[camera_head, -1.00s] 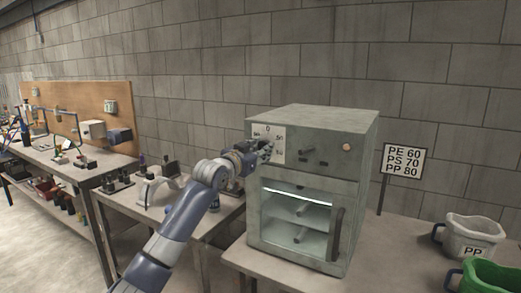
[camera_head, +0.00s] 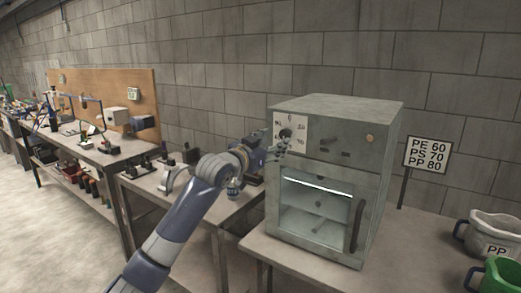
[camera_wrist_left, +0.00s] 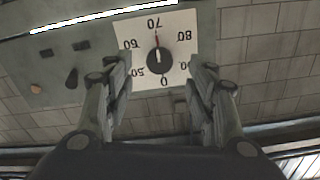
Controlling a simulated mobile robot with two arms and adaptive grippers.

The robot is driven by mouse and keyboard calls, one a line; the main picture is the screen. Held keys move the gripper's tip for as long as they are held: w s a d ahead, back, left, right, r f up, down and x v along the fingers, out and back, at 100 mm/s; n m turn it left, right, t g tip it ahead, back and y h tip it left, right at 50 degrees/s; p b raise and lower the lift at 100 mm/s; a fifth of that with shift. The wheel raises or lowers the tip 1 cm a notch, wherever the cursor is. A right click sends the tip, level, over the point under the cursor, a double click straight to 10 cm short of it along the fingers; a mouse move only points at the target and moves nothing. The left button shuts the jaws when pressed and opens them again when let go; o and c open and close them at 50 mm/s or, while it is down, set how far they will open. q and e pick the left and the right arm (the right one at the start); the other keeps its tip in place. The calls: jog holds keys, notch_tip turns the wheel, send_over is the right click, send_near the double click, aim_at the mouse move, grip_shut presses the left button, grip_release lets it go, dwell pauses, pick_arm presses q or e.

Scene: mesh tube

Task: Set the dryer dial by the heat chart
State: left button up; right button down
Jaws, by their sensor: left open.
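The grey-green dryer (camera_head: 387,150) stands on a table, its glass door shut. Its white dial plate (camera_head: 280,125) is at the upper left of the front and shows upside down in the left wrist view (camera_wrist_left: 181,28). There the black dial knob (camera_wrist_left: 159,63) has a red pointer aimed at 70. My left gripper (camera_head: 281,147) is open in front of the dial; in the wrist view its fingers are apart, one on each side of the knob, with nothing held. The heat chart (camera_head: 428,154) reads PE 60, PS 70, PP 80. My right gripper is out of view.
A grey bin (camera_head: 496,232) labelled PP and a green bin (camera_head: 503,274) stand at the right of the table. A workbench (camera_head: 125,153) with tools and a pegboard is at the left. The tabletop between dryer and bins is clear.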

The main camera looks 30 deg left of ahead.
pick_arm(q)
jog(key=s, duration=0.6)
dwell(0.5)
